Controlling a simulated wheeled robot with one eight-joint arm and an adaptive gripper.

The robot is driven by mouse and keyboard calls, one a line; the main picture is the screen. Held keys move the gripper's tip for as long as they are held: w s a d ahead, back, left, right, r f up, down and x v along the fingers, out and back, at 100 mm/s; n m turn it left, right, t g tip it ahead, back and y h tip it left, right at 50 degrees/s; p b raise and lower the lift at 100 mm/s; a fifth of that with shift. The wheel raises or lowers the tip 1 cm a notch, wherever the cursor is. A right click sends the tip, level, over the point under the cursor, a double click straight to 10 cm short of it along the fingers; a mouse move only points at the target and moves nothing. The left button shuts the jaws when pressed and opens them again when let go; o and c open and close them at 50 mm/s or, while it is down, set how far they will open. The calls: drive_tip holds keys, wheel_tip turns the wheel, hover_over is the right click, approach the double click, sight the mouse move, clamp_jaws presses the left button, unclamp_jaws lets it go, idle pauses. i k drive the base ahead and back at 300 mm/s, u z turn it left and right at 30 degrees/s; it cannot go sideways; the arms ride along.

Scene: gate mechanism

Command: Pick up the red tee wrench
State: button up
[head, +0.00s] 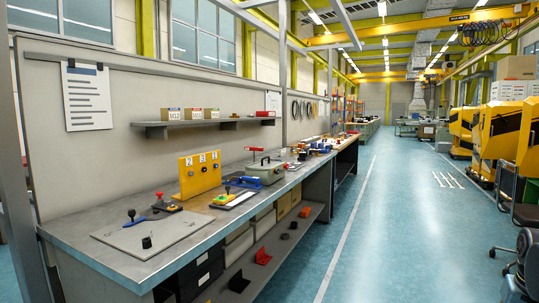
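A thin red T-shaped piece (247,147) stands upright by the grey-green box (265,171) on the long workbench. It looks like the red tee wrench, but it is too small to be sure. My gripper is not in view.
The grey workbench (97,231) runs along the left wall. A grey plate (150,236) with black knobs, a blue-handled part (137,221) and a yellow numbered board (199,174) stand on it. A shelf with small boxes hangs above. The blue-green aisle (375,220) to the right is clear.

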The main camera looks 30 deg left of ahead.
sight(249, 149)
drive_tip(key=u, duration=0.05)
drive_tip(key=i, duration=1.05)
drive_tip(key=u, duration=0.75)
drive_tip(key=i, duration=0.85)
drive_tip(key=u, duration=0.95)
drive_tip(key=i, duration=0.55)
drive_tip(key=u, duration=0.35)
